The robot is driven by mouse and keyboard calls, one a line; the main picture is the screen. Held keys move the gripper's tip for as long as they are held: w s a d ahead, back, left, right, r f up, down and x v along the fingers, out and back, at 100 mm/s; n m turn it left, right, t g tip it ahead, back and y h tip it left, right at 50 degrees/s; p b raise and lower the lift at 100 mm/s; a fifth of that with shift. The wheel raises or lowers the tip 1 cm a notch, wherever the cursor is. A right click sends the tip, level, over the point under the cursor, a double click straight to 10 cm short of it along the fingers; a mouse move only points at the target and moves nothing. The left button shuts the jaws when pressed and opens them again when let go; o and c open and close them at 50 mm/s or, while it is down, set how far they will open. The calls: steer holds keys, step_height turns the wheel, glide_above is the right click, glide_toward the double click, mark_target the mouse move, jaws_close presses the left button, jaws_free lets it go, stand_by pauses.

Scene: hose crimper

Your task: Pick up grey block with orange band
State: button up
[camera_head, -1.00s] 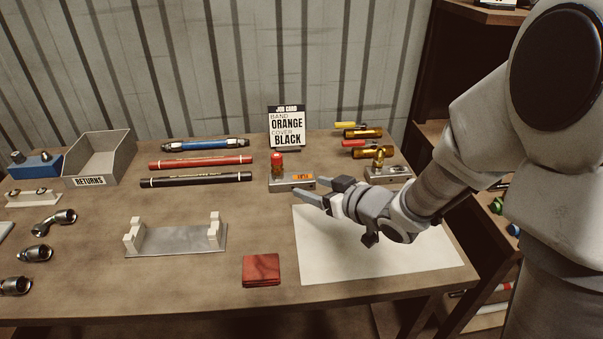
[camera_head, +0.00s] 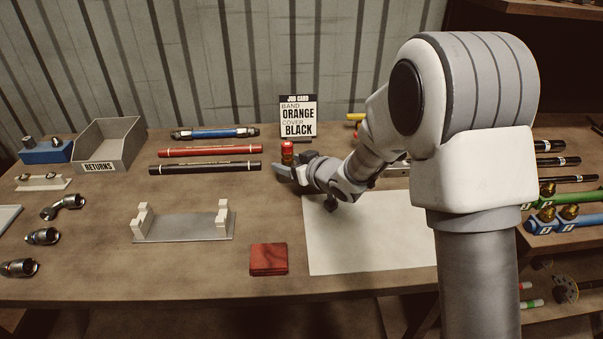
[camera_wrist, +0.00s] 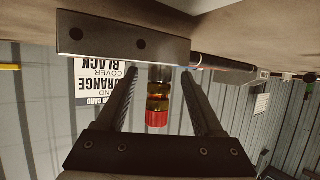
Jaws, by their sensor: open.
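The grey block (camera_wrist: 125,38) shows upside down at the top of the wrist view, with two dark holes in its near face. A brass fitting with a red cap (camera_wrist: 157,118) stands on it; the cap also shows in the head view (camera_head: 287,148). My gripper (camera_wrist: 160,72) is open, with its fingers on either side of the fitting in the wrist view. I cannot tell whether they touch it. In the head view my gripper (camera_head: 287,172) hides most of the block. The orange band cannot be made out now.
The job card (camera_head: 298,116) stands behind the block. A red hose (camera_head: 210,151) and a black hose (camera_head: 206,167) lie to its left. A white sheet (camera_head: 368,235) and a red folded cloth (camera_head: 268,259) lie in front.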

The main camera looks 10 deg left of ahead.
steer(key=shift+w+a+f, duration=0.2)
steer(key=shift+w+a, duration=0.1)
jaws_close()
steer(key=shift+r, duration=0.1)
